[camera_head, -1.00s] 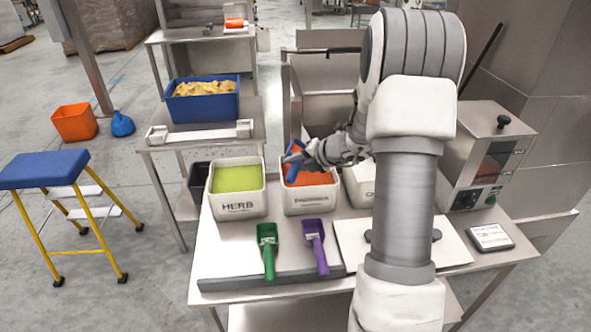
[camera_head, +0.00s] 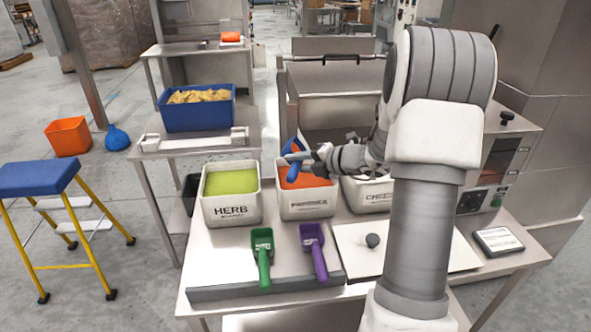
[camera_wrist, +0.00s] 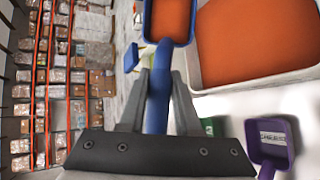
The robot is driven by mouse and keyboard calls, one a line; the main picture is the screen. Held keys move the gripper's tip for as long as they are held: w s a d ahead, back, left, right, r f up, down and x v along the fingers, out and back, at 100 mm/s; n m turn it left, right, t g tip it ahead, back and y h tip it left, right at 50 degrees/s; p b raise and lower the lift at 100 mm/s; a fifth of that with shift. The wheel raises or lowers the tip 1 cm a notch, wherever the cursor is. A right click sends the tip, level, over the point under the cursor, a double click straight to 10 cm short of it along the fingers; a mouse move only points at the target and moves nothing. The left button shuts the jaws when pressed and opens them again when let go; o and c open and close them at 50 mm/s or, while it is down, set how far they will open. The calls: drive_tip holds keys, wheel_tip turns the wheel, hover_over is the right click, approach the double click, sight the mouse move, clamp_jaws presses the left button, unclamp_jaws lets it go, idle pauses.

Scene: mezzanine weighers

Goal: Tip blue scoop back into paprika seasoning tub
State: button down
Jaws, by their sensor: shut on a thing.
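The blue scoop (camera_head: 295,152) is over the back part of the paprika tub (camera_head: 307,207), a white tub of orange-red seasoning with a dark label. In the wrist view the scoop (camera_wrist: 148,30) has orange-red seasoning in its bowl, and its bowl appears beside the tub rim (camera_wrist: 192,72). My gripper (camera_head: 316,157) is shut on the scoop's blue handle, which runs between the fingers in the wrist view (camera_wrist: 158,88). The exact height of the scoop above the tub is hard to tell.
The herb tub (camera_head: 231,211) stands left of the paprika tub, and the cheese tub (camera_head: 367,198) right, partly behind my arm. Green (camera_head: 263,256) and purple (camera_head: 315,251) scoops lie in front. A white board (camera_head: 362,244) and a small scale-like display (camera_head: 498,241) are to the right.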

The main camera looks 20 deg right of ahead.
drive_tip(key=shift+s+d+f+m+t+y+b, duration=0.15)
drive_tip(key=shift+t+y+b, duration=0.1)
drive_tip(key=shift+b, duration=0.65)
drive_tip(key=shift+d+r+m+t+y+b, duration=0.15)
drive_tip(key=shift+t+b, duration=0.1)
drive_tip(key=shift+b, duration=0.6)
